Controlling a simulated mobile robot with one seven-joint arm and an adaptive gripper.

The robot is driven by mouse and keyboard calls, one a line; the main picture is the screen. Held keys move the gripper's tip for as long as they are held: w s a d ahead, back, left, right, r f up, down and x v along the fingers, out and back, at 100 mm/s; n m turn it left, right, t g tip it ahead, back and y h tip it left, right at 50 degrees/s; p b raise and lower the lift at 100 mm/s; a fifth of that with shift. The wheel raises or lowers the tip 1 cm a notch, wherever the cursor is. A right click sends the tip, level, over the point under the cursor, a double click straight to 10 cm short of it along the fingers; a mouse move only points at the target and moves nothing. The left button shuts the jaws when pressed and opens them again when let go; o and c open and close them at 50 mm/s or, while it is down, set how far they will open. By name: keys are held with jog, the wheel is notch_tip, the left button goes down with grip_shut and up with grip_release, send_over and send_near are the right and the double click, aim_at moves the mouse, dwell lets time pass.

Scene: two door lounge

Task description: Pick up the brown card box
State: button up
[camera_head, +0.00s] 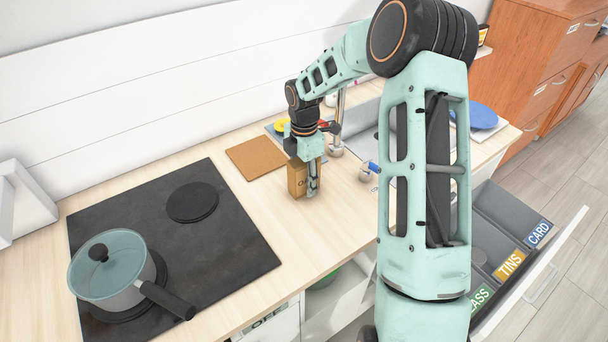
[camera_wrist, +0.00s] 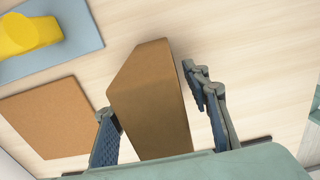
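The brown card box (camera_head: 296,180) stands upright on the wooden counter, with part of a dark marking on its front. My gripper (camera_head: 309,188) is lowered over it, pointing down, and hides part of it. In the wrist view the box (camera_wrist: 150,95) lies between the two fingers of my gripper (camera_wrist: 150,100). A gap shows between the box and the right finger. The left finger is close beside the box; I cannot tell whether it touches. The fingers are spread, not closed on the box.
A flat brown board (camera_head: 256,157) lies left of the box. A black hob (camera_head: 225,240) with a lidded pot (camera_head: 108,270) is at the left. A sink tap (camera_head: 337,140) stands close on the right. An open drawer (camera_head: 510,225) has CARD, TINS and glass labels.

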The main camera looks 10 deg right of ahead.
jog(key=c, duration=0.8)
jog(key=shift+r, duration=0.1)
